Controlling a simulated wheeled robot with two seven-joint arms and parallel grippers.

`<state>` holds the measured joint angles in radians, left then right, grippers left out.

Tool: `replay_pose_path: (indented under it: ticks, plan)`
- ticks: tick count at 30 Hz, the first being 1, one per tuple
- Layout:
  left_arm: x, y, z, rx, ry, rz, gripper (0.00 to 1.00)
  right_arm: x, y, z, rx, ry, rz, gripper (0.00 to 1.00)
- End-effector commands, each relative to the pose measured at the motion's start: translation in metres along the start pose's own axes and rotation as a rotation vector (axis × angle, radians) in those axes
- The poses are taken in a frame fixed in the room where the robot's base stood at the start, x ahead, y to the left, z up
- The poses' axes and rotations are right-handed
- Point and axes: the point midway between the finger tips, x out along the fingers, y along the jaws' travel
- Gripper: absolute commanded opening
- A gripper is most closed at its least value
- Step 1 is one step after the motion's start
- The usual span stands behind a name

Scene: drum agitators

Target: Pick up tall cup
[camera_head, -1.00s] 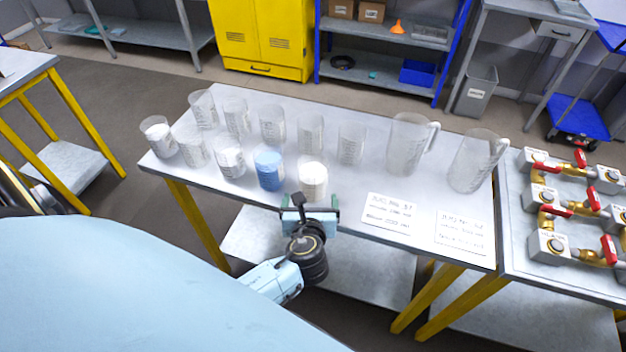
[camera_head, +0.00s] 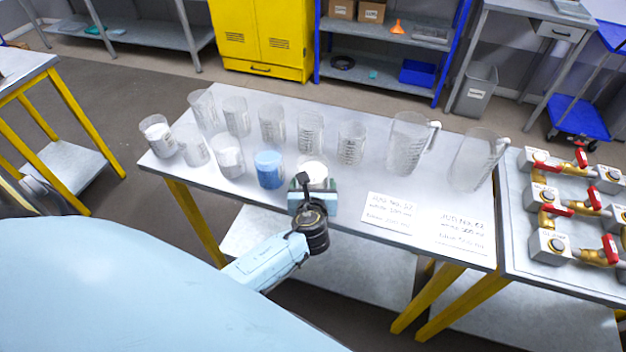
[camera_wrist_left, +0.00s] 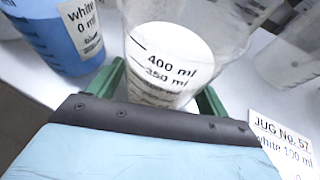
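A clear tall cup (camera_head: 314,170) with white filling stands at the front edge of the table, right of the cup with blue filling. It fills the middle of the left wrist view (camera_wrist_left: 170,55), showing 400 ml and 350 ml marks. My left gripper (camera_head: 314,190) is at the near side of this cup. In the left wrist view its green fingers (camera_wrist_left: 160,95) stand apart, one on each side of the cup, and appear open. The fingertips are partly hidden behind the cup, so I cannot tell if they touch it. My right gripper is not in view.
A blue-filled cup (camera_head: 269,170) stands close on the left. Several clear cups, some with white filling, stand behind and left. Two handled jugs (camera_head: 408,145) (camera_head: 473,160) stand at right. Paper labels (camera_head: 400,214) lie right of the gripper. Valves (camera_head: 575,205) occupy the adjoining table.

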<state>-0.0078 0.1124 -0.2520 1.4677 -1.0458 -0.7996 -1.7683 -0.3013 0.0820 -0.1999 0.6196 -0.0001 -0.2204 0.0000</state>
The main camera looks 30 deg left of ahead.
Motion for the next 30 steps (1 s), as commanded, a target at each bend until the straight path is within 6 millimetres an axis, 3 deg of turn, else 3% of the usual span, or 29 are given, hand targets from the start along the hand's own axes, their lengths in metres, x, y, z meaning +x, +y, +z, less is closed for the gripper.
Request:
replay_pose_path:
  ticks: [2,10,23,30]
  plan:
    - [0.000,0.000,0.000,0.000,0.000,0.000,0.68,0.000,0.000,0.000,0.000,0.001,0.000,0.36]
    - [0.000,0.000,0.000,0.000,0.000,0.000,0.32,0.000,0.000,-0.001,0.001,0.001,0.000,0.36]
    - [-0.001,0.000,0.004,-0.001,-0.003,0.000,0.32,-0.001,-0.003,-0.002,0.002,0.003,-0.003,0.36]
    - [-0.007,0.000,0.017,-0.001,-0.004,0.000,0.32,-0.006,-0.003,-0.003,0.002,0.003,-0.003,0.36]
